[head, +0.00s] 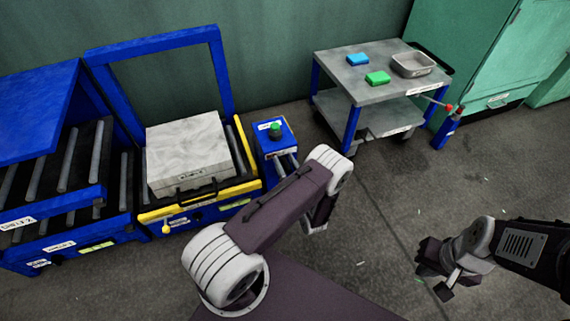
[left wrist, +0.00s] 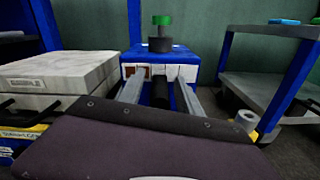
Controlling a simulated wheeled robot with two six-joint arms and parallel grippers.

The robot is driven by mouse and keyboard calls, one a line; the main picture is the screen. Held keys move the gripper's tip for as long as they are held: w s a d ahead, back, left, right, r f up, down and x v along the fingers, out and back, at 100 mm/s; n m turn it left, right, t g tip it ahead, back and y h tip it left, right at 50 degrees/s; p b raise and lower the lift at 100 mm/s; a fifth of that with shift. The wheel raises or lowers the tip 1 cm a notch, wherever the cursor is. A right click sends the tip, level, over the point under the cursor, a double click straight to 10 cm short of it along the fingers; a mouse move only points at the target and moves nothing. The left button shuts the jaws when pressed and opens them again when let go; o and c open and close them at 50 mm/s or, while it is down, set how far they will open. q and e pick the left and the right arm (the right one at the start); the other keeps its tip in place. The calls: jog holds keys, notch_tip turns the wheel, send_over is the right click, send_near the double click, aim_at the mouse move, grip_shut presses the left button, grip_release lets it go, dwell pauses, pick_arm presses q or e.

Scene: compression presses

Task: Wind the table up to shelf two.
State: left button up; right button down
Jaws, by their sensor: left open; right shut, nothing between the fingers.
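The lift table with its yellow front edge (head: 200,200) stands between the roller rack and a blue post, low in its blue frame. A grey block (head: 188,150) with a black handle lies on it. The blue post (head: 283,133) carries a green knob (head: 276,129), also seen in the left wrist view (left wrist: 162,20). My left gripper (head: 287,163) is at the post's front, partly hidden by my wrist. In the left wrist view its fingers (left wrist: 160,92) are open, either side of a dark cylinder (left wrist: 160,93); contact is unclear. My right gripper (head: 440,287) is shut and empty, low at the right.
The roller rack at left bears a shelf 2 label (head: 18,223) and a lower shelf 1 label (head: 58,246). A grey cart (head: 375,90) at the back right holds a blue block (head: 357,59), a green block (head: 377,78) and a tray (head: 413,65).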

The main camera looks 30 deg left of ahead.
pick_arm(q)
grip_shut()
jog(key=shift+s, duration=0.1)
dwell(1.2)
